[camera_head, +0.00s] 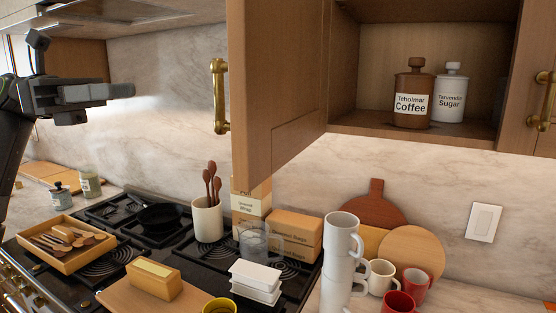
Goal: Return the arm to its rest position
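My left gripper (106,92) is raised at the upper left, in front of the marble wall and above the stove. Its fingers point right, towards the brass handle of the open cabinet door, and are clear of it. I see nothing held in it. It shows nearly side-on, so I cannot tell how far its fingers are apart. My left arm (14,125) comes in along the left edge. My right gripper is out of view.
The open cabinet door (280,80) juts out at centre. Coffee (413,88) and sugar (451,95) jars stand inside the cabinet. Below are a utensil tray (48,262), a spoon crock (207,220), boxes and stacked white mugs (340,262). Air between gripper and door is free.

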